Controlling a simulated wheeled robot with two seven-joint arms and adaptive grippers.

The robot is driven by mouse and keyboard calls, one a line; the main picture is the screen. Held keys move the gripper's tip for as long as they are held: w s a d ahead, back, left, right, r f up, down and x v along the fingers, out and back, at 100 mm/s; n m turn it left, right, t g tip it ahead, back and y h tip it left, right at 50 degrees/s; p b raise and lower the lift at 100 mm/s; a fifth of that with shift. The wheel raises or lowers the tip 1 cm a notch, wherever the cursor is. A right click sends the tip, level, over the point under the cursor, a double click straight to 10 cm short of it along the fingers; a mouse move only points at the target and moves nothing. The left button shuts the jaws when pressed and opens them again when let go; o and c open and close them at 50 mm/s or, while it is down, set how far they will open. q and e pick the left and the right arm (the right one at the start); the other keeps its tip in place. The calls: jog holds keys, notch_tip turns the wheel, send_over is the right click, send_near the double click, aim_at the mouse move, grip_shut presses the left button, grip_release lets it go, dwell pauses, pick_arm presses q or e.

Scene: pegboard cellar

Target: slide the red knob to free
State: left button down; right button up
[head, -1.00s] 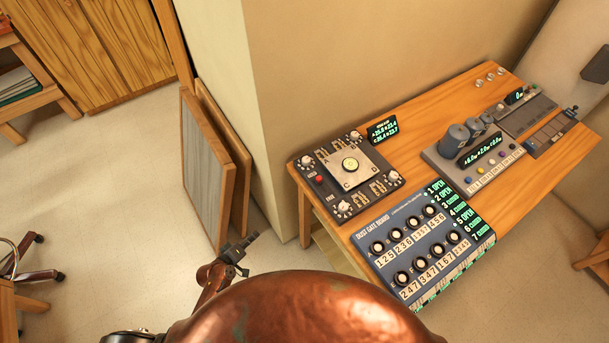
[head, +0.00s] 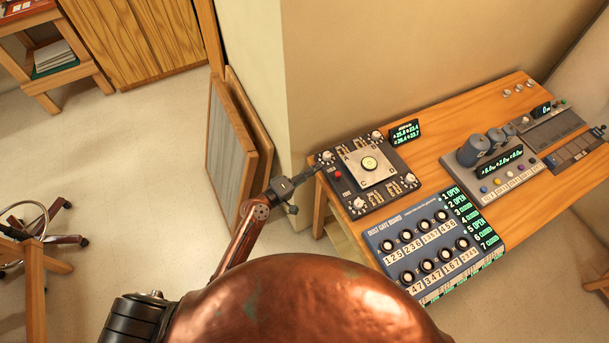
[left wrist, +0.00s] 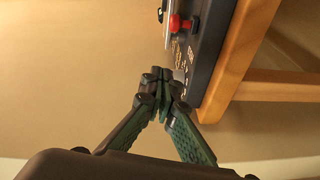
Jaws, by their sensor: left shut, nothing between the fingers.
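The red knob (head: 338,174) stands on the left side of a dark square panel (head: 372,200) on the bench. It sits near the upper of two small labels along that side. In the left wrist view the red knob (left wrist: 178,23) stands out from the panel's face, past my fingertips. My left gripper (head: 312,173) is shut and empty at the panel's left edge, apart from the knob. In the left wrist view the left gripper's fingertips (left wrist: 160,80) are together beside the panel edge. My right gripper is not in view.
The panel also bears a light plate with a round level (head: 369,163) and corner knobs. A small display (head: 405,132) stands behind it. A dust gate board (head: 430,240) lies in front on the wooden bench (head: 455,125). Framed boards (head: 232,150) lean on the wall at left.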

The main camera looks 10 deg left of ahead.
aim_at(337, 176)
pick_arm(q)
jog(key=d, duration=0.3)
jog(key=shift+s+d+f+p, duration=0.1)
jog(key=shift+d+f+p, duration=0.05)
jog(key=shift+f+p, duration=0.2)
jog(key=shift+s+d, duration=0.2)
jog(key=shift+d, duration=0.1)
jog(key=shift+d+f, duration=0.2)
jog(key=shift+d, duration=0.05)
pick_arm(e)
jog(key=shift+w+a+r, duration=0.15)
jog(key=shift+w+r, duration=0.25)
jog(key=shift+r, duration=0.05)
pick_arm(q)
jog(key=shift+s, duration=0.2)
jog(key=s+d, duration=0.1)
jog(key=s+d+p, duration=0.1)
jog(key=s, duration=0.1)
jog(key=shift+d+r, duration=0.1)
jog(key=shift+r, duration=0.05)
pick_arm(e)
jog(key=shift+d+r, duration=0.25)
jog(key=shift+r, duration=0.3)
pick_arm(q)
jog(key=shift+w, duration=0.1)
